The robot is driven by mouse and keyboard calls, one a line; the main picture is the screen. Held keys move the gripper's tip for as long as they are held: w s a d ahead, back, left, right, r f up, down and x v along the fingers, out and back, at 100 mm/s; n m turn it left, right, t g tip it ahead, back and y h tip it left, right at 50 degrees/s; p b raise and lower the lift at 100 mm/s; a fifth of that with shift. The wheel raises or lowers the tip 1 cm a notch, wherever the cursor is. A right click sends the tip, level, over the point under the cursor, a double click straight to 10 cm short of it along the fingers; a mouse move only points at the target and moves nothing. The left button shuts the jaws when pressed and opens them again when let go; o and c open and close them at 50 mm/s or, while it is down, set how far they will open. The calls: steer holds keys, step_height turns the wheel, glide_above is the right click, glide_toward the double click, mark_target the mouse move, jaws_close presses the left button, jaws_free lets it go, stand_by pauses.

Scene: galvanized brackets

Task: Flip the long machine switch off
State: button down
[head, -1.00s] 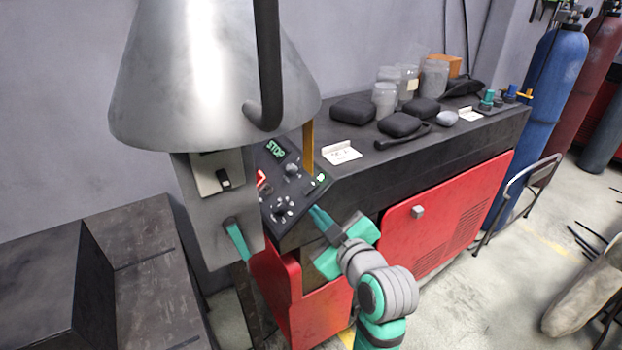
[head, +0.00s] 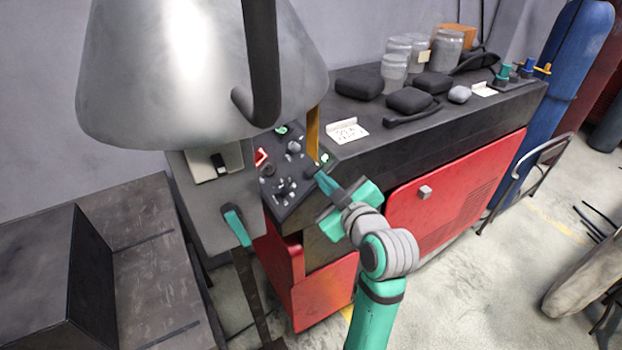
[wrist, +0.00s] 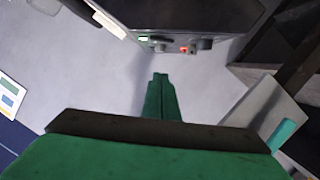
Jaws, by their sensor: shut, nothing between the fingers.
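The sloped control panel (head: 282,186) at the left end of the black-topped machine carries dark knobs and a red switch (head: 261,157). A long upright orange bar (head: 313,130) stands at its right edge; I cannot tell if it is the long switch. A grey box left of the panel has a teal lever (head: 236,226), also in the wrist view (wrist: 284,134), and a small black toggle (head: 218,163). My gripper (head: 318,173) is shut and empty, close to the panel's right edge below the bar. Contact is unclear. Its fingertips (wrist: 160,77) show in the wrist view.
A large metal cone (head: 200,75) with a dark pipe hangs above the panel and box. Jars (head: 445,50), black cases (head: 410,100) and a white card (head: 347,131) sit on the machine top. A dark metal bench (head: 140,250) stands at left.

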mark_target(314, 168)
steer(key=x, duration=0.3)
steer(key=f+x, duration=0.1)
steer(key=x, duration=0.2)
steer(key=f+x, duration=0.1)
steer(key=x, duration=0.2)
steer(key=shift+w+a+f, duration=0.15)
steer(key=shift+w+d+f, duration=0.15)
steer(key=shift+d+f, duration=0.2)
steer(key=shift+f, duration=0.2)
steer(key=shift+f, duration=0.1)
